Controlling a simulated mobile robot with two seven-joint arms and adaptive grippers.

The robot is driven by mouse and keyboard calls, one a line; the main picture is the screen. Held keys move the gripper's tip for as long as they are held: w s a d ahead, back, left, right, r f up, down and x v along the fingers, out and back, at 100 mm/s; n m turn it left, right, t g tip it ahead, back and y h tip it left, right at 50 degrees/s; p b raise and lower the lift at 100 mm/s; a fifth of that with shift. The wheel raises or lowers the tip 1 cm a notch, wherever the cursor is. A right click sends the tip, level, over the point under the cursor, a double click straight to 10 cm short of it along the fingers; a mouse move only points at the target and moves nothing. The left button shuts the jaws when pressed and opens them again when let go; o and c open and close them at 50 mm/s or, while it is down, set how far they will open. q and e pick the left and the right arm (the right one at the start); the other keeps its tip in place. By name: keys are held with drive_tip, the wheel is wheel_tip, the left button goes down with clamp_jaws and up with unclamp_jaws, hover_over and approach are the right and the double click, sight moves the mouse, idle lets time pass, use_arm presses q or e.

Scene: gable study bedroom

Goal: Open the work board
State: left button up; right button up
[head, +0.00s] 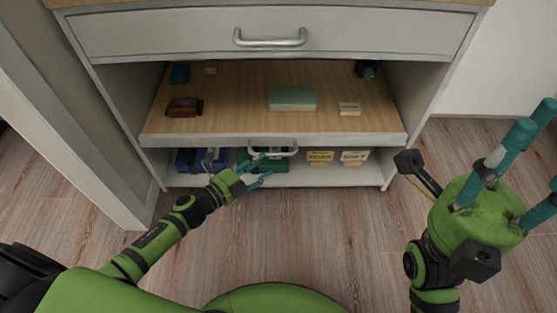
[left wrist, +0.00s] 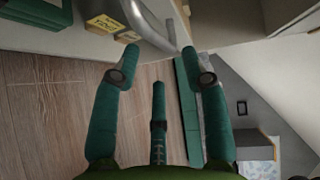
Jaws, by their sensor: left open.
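The work board (head: 235,112) is a wood-topped shelf with a white front edge, below a drawer in a white cabinet. It sticks out some way from the cabinet. Its metal bar handle (head: 272,149) is on the front edge. My left gripper (head: 262,168) is open, with teal fingers just below and in front of the handle. In the left wrist view the handle (left wrist: 150,27) shows just beyond the open left fingertips (left wrist: 160,55), not gripped. My right gripper (head: 510,160) is at the right, fingers spread and empty, away from the cabinet.
On the board lie a green box (head: 292,98), a brown item (head: 184,107) and small blocks. The closed drawer (head: 270,37) is above. A lower shelf (head: 215,181) holds a blue case (head: 188,160) and labelled yellow and white boxes. The wood floor in front is clear.

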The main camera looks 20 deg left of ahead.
sight(275, 156)
use_arm(q)
drive_tip(key=b+x, duration=0.2)
drive_tip(key=x, duration=0.4)
drive_tip(key=shift+w, duration=0.2)
clamp_jaws()
